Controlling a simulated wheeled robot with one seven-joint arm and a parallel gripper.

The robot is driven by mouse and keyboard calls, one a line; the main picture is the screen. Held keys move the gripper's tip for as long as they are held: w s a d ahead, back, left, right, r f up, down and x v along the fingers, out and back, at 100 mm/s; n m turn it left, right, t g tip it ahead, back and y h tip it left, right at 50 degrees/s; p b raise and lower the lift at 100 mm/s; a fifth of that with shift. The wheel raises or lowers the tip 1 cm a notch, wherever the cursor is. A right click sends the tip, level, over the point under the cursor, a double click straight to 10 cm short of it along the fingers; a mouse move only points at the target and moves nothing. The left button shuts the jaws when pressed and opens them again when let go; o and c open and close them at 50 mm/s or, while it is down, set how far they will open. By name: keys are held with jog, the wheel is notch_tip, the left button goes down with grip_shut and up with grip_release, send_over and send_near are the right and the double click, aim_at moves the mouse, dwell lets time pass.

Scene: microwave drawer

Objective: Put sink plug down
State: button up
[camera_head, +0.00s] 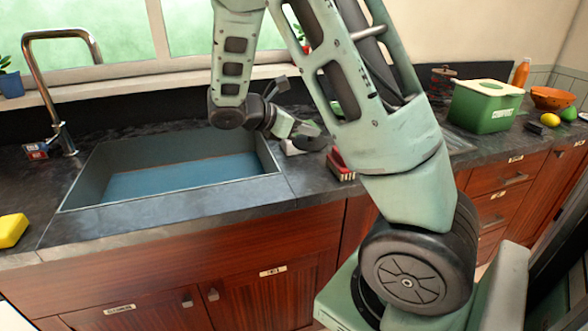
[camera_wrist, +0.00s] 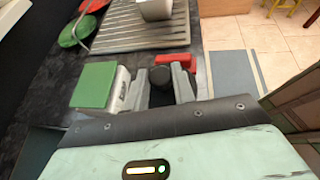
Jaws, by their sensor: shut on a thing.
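The sink plug (camera_wrist: 160,77) is a black, rounded piece between the two fingers of my gripper (camera_wrist: 161,88) in the wrist view. Its dark disc (camera_head: 312,143) shows in the head view, just above the counter to the right of the sink. My gripper (camera_head: 306,130) is shut on it. Whether the plug touches the counter I cannot tell. The sink (camera_head: 185,180) is an open grey basin with a bluish bottom, to the left of my gripper.
A red item (camera_head: 340,165) lies close to the right of the plug, also in the wrist view (camera_wrist: 174,59). A green-topped white block (camera_wrist: 95,84) is on the other side. A ribbed drainboard (camera_wrist: 140,28) lies beyond. A green compost bin (camera_head: 485,107) stands farther right.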

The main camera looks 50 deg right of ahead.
notch_tip(320, 180, down, 10)
jog(key=shift+w+r, duration=0.1)
dwell(0.4)
jog(key=o, duration=1)
jog(key=shift+r, duration=0.1)
jog(key=b+v, duration=0.1)
jog(key=v, duration=1.1)
jog(key=s+a+m+t+y, duration=0.1)
jog(key=s+a+m+y, duration=0.1)
jog(key=s+a+y, duration=0.2)
jog(key=s+a+m+t+y, duration=0.2)
jog(key=s+a+y, duration=0.2)
jog(key=s+a, duration=0.6)
jog(key=s+a+m+t+y, duration=0.1)
jog(key=s+a+y, duration=0.3)
jog(key=a, duration=1.2)
jog(key=shift+s+a+r+m+t+y, duration=0.1)
jog(key=shift+s+m, duration=0.1)
jog(key=shift+s, duration=0.4)
jog(key=shift+s+r+m+t+y, duration=0.1)
jog(key=shift+s+r+m, duration=0.1)
jog(key=shift+s, duration=0.4)
jog(key=shift+s+a+r+m+t+y, duration=0.1)
jog(key=shift+s+m, duration=0.1)
jog(key=shift+s, duration=0.4)
